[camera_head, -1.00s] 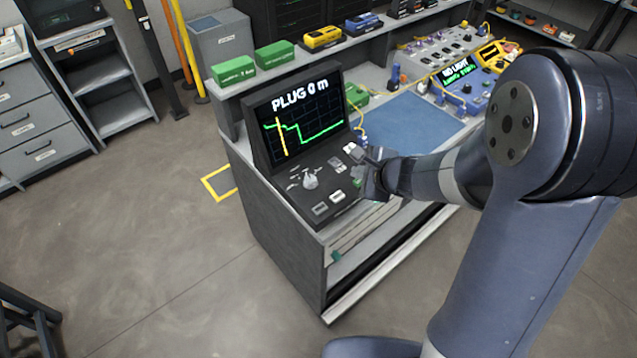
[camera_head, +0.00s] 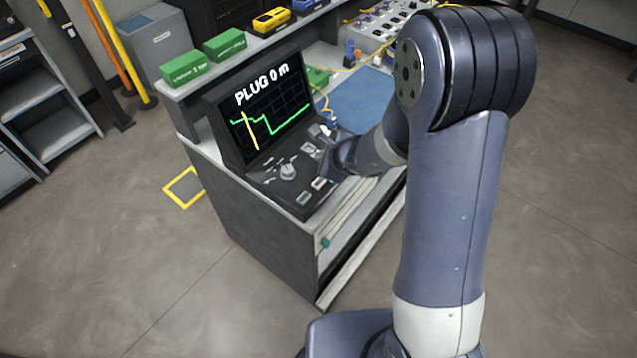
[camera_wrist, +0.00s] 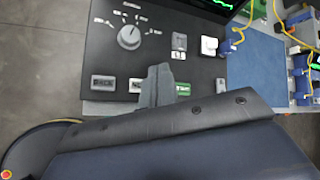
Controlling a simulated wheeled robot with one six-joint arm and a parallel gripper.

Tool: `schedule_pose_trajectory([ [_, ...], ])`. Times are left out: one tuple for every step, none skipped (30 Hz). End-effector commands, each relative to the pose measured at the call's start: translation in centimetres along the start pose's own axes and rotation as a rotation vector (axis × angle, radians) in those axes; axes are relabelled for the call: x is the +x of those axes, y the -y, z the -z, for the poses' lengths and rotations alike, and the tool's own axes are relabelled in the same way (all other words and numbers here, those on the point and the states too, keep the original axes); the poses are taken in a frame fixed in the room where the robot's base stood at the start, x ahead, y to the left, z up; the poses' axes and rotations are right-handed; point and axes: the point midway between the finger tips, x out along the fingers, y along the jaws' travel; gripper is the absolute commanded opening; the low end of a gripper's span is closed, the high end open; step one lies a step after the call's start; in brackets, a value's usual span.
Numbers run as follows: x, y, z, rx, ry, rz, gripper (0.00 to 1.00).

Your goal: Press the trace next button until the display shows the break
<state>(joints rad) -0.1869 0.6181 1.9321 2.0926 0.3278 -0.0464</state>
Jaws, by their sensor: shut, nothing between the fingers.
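The display (camera_head: 262,108) on the dark console reads "PLUG 0 m". It shows a green trace with a yellow marker at its left part. In the wrist view the control panel (camera_wrist: 110,55) carries a button marked like "BACK" (camera_wrist: 103,82). To its right is a pale button (camera_wrist: 135,85), its label partly hidden by my fingers, which may be the next button. A green button (camera_wrist: 183,89) is just right of the fingers. My gripper (camera_wrist: 160,72) is shut and empty over the panel between the pale and green buttons. I cannot tell whether it touches. It also shows in the head view (camera_head: 332,142).
A rotary knob (camera_wrist: 129,37) and a white switch (camera_wrist: 209,45) stand up from the panel. A blue mat (camera_head: 362,98) lies right of the console, with a yellow cable nearby. Green boxes (camera_head: 224,44) sit on the shelf above. Floor is open at the front left.

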Motion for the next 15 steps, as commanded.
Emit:
schedule_pose_trajectory([
  [0.9, -0.7, 0.7, 0.001, -0.001, -0.002, 0.00],
  [1.2, -0.9, 0.9, 0.001, -0.001, -0.002, 0.00],
  [1.6, -1.3, 1.2, 0.001, -0.002, -0.002, 0.00],
  [2.0, -1.5, 1.5, 0.002, -0.002, -0.002, 0.00],
  [2.3, -1.7, 1.7, 0.001, -0.002, -0.002, 0.00],
  [2.7, -2.0, 2.0, 0.001, -0.002, -0.002, 0.00],
  [3.0, -2.2, 2.2, 0.001, -0.001, -0.002, 0.00],
  [3.3, -2.5, 2.5, 0.001, -0.001, -0.002, 0.00],
  [3.7, -2.8, 2.7, 0.002, -0.001, -0.002, 0.00],
  [3.9, -2.9, 2.9, 0.000, 0.000, -0.001, 0.00],
  [4.1, -3.0, 3.0, 0.000, 0.000, 0.000, 0.00],
  [4.3, -3.2, 3.2, 0.000, 0.000, 0.000, 0.00],
  [4.5, -3.3, 3.3, -0.001, 0.000, 0.000, 0.00],
  [4.6, -3.4, 3.4, -0.001, 0.000, 0.000, 0.00],
  [4.8, -3.5, 3.5, -0.001, 0.000, 0.000, 0.00],
])
